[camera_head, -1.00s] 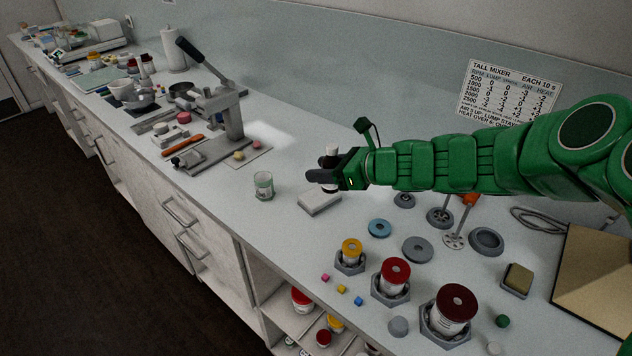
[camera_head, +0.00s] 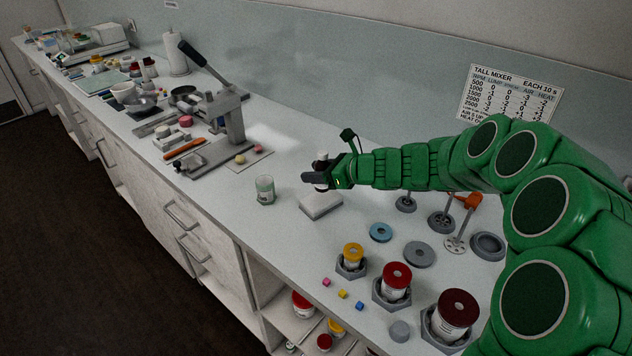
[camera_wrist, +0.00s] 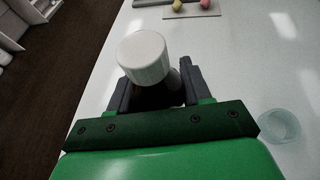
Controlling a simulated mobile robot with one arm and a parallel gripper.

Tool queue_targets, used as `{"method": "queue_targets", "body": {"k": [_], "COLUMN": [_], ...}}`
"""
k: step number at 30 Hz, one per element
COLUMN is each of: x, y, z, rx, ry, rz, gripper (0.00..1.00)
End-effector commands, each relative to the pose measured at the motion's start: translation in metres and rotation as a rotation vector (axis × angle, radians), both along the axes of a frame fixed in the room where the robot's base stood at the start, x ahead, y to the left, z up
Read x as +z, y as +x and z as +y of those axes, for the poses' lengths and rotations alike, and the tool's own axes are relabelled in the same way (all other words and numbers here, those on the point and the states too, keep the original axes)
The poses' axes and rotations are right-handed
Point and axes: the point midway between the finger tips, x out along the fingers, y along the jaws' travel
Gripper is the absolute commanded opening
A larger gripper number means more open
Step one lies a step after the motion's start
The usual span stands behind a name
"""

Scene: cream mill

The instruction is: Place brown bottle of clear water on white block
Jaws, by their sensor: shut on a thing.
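My gripper (camera_head: 328,178) is shut on a small dark brown bottle (camera_head: 321,164) with a white cap, held upright. In the wrist view the round white cap (camera_wrist: 143,56) shows between the two dark fingers, and the bottle's body is mostly hidden below it. The white block (camera_head: 320,205) lies flat on the counter, below the gripper and bottle in the head view. The bottle appears above the block's back part; I cannot tell whether its base touches the block. The block is not visible in the wrist view.
A clear glass beaker (camera_head: 265,190) stands just left of the block and also shows in the wrist view (camera_wrist: 280,125). A lever press (camera_head: 228,115) stands further left. Discs, jars and coloured cubes (camera_head: 343,294) lie right and in front. The counter's front edge is near.

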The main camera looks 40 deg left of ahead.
Motion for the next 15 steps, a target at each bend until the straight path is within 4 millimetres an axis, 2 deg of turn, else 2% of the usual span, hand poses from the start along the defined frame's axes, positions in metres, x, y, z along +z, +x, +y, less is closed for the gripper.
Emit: {"method": "queue_targets", "body": {"k": [11, 15], "x": [-0.013, -0.031], "y": [0.008, 0.008], "z": [0.009, 0.01], "rx": [-0.001, -0.001], "ry": [0.0, -0.001], "rz": [-0.002, 0.002], "gripper": [0.11, 0.11]}}
